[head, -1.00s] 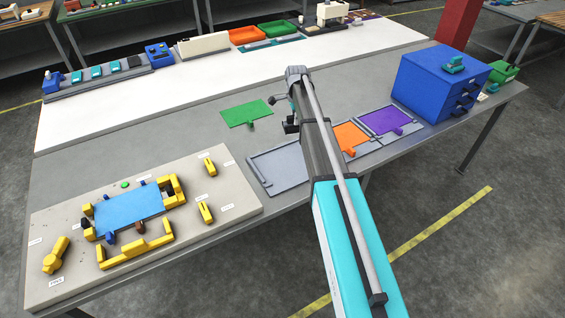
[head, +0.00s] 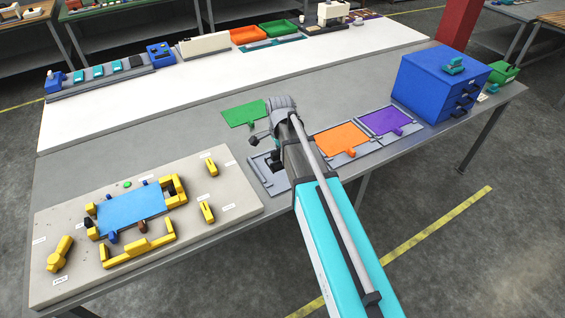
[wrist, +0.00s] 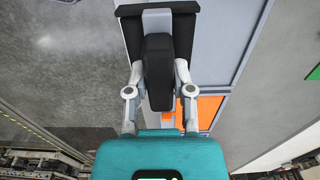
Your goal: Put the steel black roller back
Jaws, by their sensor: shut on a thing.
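The black roller (wrist: 158,72) fills the middle of the wrist view. It has a thick black handle, a grey bracket and a wide black bar at the far end. My gripper (wrist: 158,84) is shut on the handle, one finger on each side. In the head view my arm hides most of the gripper and roller. Dark parts show beside the wrist, over the empty grey tray (head: 262,180). I cannot tell how high the roller is above the table.
An orange plate (head: 341,138) and a purple plate (head: 385,120) lie to the right, and a green plate (head: 243,113) behind. The blue drawer box (head: 425,83) stands at the right. A board with yellow fixtures and a blue plate (head: 130,210) is at the left.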

